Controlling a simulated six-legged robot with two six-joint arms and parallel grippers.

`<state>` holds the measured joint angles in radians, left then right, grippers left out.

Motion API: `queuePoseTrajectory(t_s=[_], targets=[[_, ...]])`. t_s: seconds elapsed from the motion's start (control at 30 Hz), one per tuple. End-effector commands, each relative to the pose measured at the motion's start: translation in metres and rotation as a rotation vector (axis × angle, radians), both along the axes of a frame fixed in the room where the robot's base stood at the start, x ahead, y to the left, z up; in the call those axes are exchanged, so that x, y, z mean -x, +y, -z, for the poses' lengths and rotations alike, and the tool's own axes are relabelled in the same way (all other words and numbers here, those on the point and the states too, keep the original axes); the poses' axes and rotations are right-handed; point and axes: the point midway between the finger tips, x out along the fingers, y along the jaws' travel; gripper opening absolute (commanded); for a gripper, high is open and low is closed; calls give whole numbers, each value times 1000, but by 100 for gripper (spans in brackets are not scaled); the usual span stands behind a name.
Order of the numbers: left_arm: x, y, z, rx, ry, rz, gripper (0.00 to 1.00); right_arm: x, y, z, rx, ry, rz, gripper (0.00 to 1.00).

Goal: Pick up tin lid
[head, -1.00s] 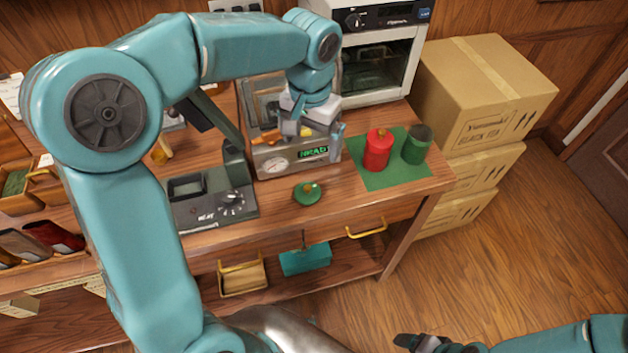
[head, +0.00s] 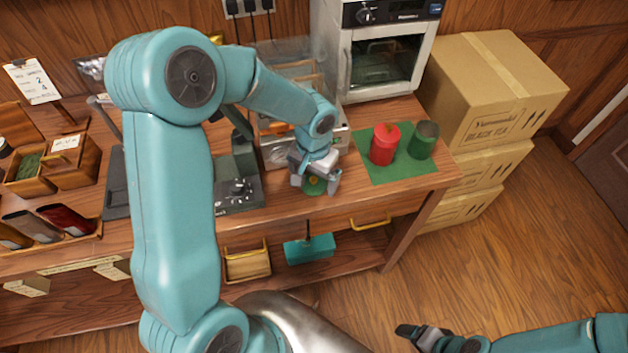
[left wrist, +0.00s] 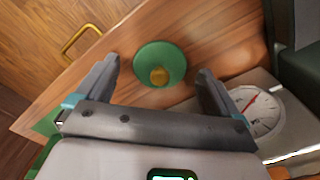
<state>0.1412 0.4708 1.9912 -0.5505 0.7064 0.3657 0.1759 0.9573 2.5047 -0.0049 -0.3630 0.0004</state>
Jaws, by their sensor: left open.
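The tin lid is a small green disc with a gold knob, lying on the wooden counter near its front edge; it shows in the left wrist view (left wrist: 174,54). In the head view the lid (head: 314,187) is partly covered by my left gripper (head: 315,188). My left gripper is open, above the lid, with one finger on each side of it; the fingers appear apart from it. The green tin (head: 423,142) stands on a green mat, its top dark. My right gripper (head: 418,338) is at the bottom edge, away from the counter; its jaw state is unclear.
A red tin (head: 384,145) stands beside the green tin on the green mat (head: 398,168). A scale with a round dial (left wrist: 250,110) is close to the left gripper. Cardboard boxes (head: 490,90) are stacked at the right. A drawer handle (head: 370,223) is below the counter edge.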

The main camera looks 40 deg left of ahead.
Motion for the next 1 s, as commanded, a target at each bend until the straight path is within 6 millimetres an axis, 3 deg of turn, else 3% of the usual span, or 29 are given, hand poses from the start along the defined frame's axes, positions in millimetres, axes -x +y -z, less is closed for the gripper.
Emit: queuePoseTrajectory(t_s=[0.3,0.47,0.5,0.87,1.0], targets=[[-1,0,8,0,-1,1,92,0,0,0,0,0,0,78],[-2,0,7,0,-1,1,40,0,0,0,0,0,0,78],[-1,0,7,0,-1,1,36,0,0,0,0,0,0,78],[-1,0,6,0,-1,1,36,0,0,0,0,0,0,78],[-2,0,-3,-1,-3,-1,36,0,0,0,0,0,0,78]])
